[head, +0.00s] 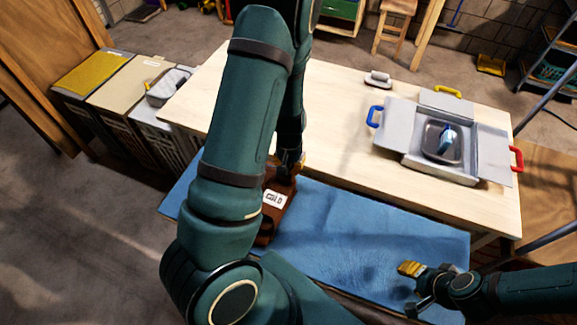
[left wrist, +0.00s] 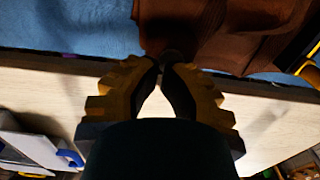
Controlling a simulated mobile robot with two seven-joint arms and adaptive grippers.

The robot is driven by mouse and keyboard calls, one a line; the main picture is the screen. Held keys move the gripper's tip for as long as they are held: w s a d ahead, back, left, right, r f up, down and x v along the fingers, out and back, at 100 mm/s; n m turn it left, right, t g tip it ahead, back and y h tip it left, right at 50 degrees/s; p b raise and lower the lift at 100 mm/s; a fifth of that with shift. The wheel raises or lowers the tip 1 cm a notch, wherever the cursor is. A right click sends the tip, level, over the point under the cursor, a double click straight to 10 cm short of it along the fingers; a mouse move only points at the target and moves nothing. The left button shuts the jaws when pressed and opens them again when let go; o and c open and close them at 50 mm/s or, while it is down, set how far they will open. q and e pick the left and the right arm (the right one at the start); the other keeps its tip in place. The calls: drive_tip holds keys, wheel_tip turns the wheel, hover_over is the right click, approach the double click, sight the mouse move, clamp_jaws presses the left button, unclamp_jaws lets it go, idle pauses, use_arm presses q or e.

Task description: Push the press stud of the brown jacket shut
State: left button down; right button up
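The brown jacket (head: 283,216) lies on the blue mat (head: 345,230); my left arm hides most of it in the head view. It also shows as dark brown cloth at the top of the left wrist view (left wrist: 225,30). The press stud cannot be made out. My left gripper (left wrist: 168,62) has its dark fingertips together at the jacket's edge; I cannot tell whether they touch it, and I see nothing between them. My right gripper (head: 412,270) is over the mat's front right, apart from the jacket; its finger gap is unclear.
A white box (head: 490,148) with open flaps holds a metal tray (head: 437,150) at the table's right. A small brush-like item (head: 377,79) lies at the back. Laundry bins (head: 120,90) stand left of the table (head: 335,115). The mat's middle is clear.

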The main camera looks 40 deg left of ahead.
use_arm(q)
wheel_tip(320, 180, up, 3)
drive_tip(key=shift+r+p, duration=0.1)
drive_tip(key=shift+p, duration=0.9)
use_arm(e)
drive_tip(key=v, duration=0.3)
drive_tip(key=shift+a+r, duration=0.1)
drive_tip(key=shift+a, duration=0.15)
drive_tip(key=shift+r+p, duration=0.55)
use_arm(q)
wheel_tip(320, 180, up, 10)
drive_tip(key=shift+s, duration=0.15)
drive_tip(key=shift+a+f, duration=0.1)
drive_tip(key=shift+f, duration=0.1)
